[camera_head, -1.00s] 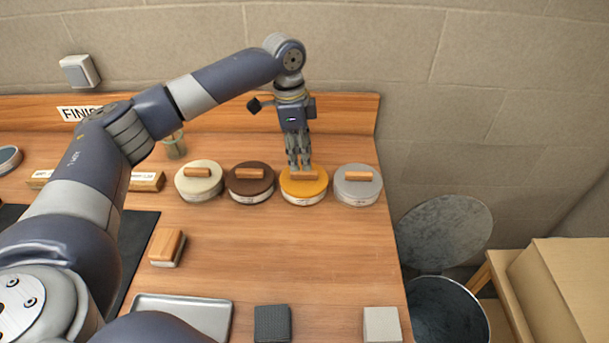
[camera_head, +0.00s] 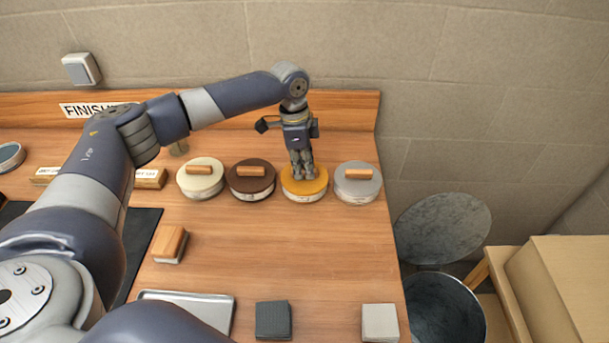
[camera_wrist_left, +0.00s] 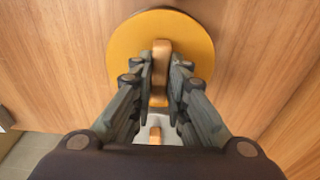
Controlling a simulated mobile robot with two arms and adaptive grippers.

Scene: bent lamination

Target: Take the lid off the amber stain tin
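The amber stain tin (camera_head: 303,196) stands third from the left in a row of round tins, its lid (camera_head: 318,186) on. The orange lid is also in the wrist view (camera_wrist_left: 195,40), with a wooden bar handle (camera_wrist_left: 161,48) across its middle. My left gripper (camera_head: 303,172) is down at the lid, hiding most of the handle in the head view. In the wrist view its fingers (camera_wrist_left: 161,75) sit on both sides of the handle, very close to it. I cannot tell whether they press on it. My right gripper is not in view.
The brown-lidded tin (camera_head: 252,180) is close on the left and the grey-lidded tin (camera_head: 357,187) close on the right. A cream-lidded tin (camera_head: 200,181) is farther left. A wooden backboard (camera_head: 350,108) runs behind. The bench in front (camera_head: 280,250) is clear.

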